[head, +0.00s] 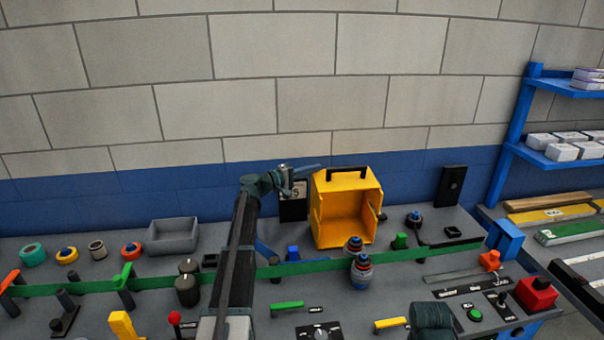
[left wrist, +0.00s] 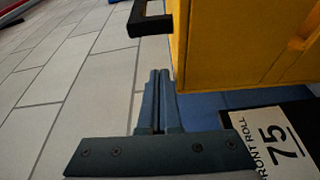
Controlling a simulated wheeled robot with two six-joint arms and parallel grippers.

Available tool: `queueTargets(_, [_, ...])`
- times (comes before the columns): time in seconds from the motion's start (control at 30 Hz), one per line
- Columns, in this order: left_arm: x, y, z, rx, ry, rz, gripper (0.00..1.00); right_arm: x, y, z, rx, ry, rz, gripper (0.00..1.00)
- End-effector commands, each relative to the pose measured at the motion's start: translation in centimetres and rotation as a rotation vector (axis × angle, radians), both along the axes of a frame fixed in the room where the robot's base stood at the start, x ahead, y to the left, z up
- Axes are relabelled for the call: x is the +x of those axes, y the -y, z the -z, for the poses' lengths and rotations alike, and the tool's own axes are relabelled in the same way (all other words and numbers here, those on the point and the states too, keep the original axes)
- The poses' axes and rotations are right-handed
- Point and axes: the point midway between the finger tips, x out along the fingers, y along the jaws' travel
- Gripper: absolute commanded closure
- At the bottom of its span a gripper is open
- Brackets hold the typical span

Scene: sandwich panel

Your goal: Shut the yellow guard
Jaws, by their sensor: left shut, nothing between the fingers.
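The yellow guard (head: 350,184) stands raised at the back of the panel, its hollow inside facing the front and a black handle (head: 348,173) on its upper edge. My left gripper (head: 314,167) is at the guard's upper left, with its fingers pointing right, near the top edge. In the left wrist view the shut, empty fingers (left wrist: 160,76) are just left of the guard (left wrist: 235,45), and the handle (left wrist: 150,22) is beyond the tips. I cannot tell whether they touch the guard.
A black plate marked 75 (left wrist: 275,140) is beside the guard. A brick wall (head: 300,105) rises behind.

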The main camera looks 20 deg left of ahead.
Motion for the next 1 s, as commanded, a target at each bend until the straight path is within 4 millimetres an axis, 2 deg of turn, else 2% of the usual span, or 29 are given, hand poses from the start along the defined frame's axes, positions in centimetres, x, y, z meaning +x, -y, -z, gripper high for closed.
queueTargets(0.03, [1.1,0.7,-0.1,0.0,0.0,0.004,1.0,0.0,0.0,-0.1,0.0,0.0,0.0,0.0])
queueTargets(0.17, [2.7,2.1,-0.1,0.0,0.0,0.003,1.0,0.0,0.0,-0.1,0.0,0.0,0.0,0.0])
queueTargets(0.2, [1.3,2.6,0.1,0.0,0.0,0.001,1.0,0.0,0.0,0.1,0.0,0.0,0.0,0.0])
queueTargets(0.4, [-0.5,3.7,0.2,0.0,0.0,0.001,1.0,0.0,0.0,0.2,0.0,0.0,0.0,0.0])
queueTargets(1.0, [-1.2,4.2,0.2,0.004,0.005,0.001,1.0,0.0,0.0,0.3,0.0,0.0,0.0,0.0])
